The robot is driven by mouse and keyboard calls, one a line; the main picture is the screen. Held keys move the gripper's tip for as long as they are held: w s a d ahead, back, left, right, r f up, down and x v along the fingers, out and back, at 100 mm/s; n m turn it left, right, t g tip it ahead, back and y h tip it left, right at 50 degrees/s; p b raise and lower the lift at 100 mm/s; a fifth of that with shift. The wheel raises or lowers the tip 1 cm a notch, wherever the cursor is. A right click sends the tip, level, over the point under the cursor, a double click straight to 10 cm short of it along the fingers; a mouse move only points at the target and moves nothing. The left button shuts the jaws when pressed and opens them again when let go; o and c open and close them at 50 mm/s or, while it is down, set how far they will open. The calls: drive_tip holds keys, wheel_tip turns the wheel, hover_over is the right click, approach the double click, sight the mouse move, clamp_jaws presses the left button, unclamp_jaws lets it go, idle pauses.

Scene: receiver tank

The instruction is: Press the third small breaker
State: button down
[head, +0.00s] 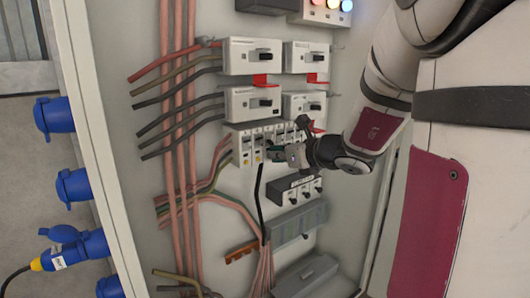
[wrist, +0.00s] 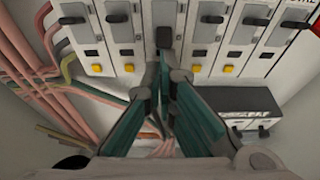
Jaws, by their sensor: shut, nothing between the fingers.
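The row of small white breakers (head: 243,147) is on the panel in the head view, partly covered by my gripper (head: 279,154). In the wrist view, the third small breaker from the left (wrist: 164,12) is straight ahead of my gripper (wrist: 165,68). Its dark lever (wrist: 163,37) sits lower than the levers beside it. My gripper is shut and empty, with its green-sided fingers meeting just below that lever. I cannot tell whether the tips touch the breaker. They hide its lower part, where neighbouring breakers show yellow buttons (wrist: 128,68).
Larger breakers (head: 252,56) with red tabs are above the row. A dark-topped switch box (head: 298,190) and a grey terminal block (head: 297,224) are below. Pink and dark cables (head: 181,120) run along the left. Blue sockets (head: 55,115) line the cabinet's outer left side.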

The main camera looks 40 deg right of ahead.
sight(271, 143)
drive_tip(key=shift+s+r+g+p, duration=0.25)
drive_tip(key=shift+r+g+p, duration=0.25)
drive_tip(key=shift+p, duration=1.2)
drive_tip(key=g+p, duration=0.1)
drive_tip(key=p, duration=0.2)
drive_tip(key=r+g+p, duration=0.1)
drive_tip(key=p, duration=0.3)
drive_tip(key=shift+s+r+g, duration=0.25)
drive_tip(key=shift+s+g, duration=0.05)
drive_tip(key=shift+r+p, duration=0.15)
drive_tip(key=shift+p, duration=0.2)
drive_tip(key=shift+w, duration=0.1)
drive_tip(key=shift+r+p, duration=0.6)
drive_tip(key=shift+r, duration=0.25)
